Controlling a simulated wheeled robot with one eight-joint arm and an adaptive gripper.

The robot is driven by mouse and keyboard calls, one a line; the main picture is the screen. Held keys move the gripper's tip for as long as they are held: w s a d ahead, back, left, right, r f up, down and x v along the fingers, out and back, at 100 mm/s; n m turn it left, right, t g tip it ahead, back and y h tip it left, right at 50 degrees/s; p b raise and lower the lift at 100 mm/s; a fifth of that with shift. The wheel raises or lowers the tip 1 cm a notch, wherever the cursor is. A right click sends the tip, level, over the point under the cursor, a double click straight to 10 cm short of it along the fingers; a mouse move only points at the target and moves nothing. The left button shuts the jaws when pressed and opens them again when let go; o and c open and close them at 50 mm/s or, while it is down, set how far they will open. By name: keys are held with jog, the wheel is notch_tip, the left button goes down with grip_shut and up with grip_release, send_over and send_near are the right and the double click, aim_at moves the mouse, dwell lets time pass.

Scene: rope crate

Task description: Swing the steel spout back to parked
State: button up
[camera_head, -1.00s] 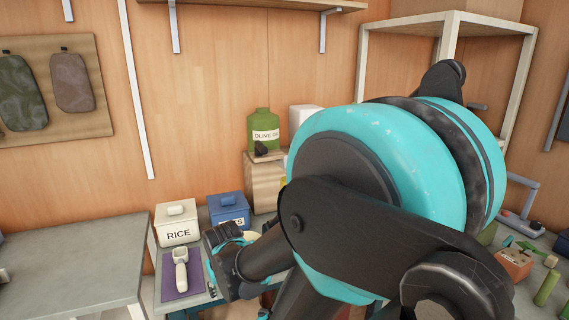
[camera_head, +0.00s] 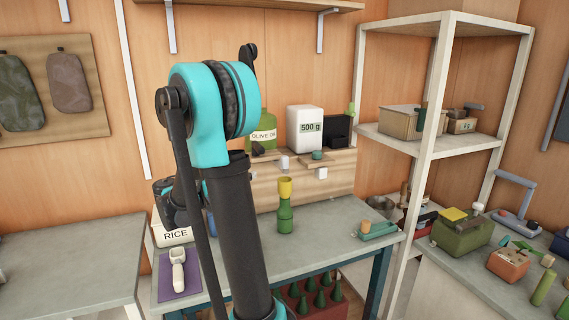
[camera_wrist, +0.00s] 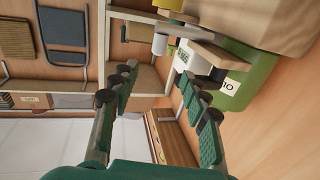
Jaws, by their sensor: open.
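A wooden stand (camera_head: 330,190) at the back of the bench carries short projecting wooden arms. One bears a dark knob (camera_head: 258,151) in front of the olive oil tin (camera_head: 264,134); another bears a green knob (camera_head: 318,155). Small pale fittings (camera_head: 284,163) show on it. I cannot tell for certain which part is the steel spout. In the wrist view, a pale grey cylinder (camera_wrist: 160,43) shows beyond my gripper (camera_wrist: 157,78), near the tin (camera_wrist: 236,90). My gripper is open, nothing between its fingers. In the head view my arm hides it.
A white 500 g box (camera_head: 305,129) sits on the stand. The rice box (camera_head: 175,236) and a scoop (camera_head: 178,272) are at left. A shelf rack (camera_head: 437,130) stands right.

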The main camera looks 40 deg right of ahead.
aim_at(284, 162)
jog(key=d, duration=1.7)
jog(key=shift+w, duration=0.2)
jog(key=shift+a, duration=0.1)
grip_shut()
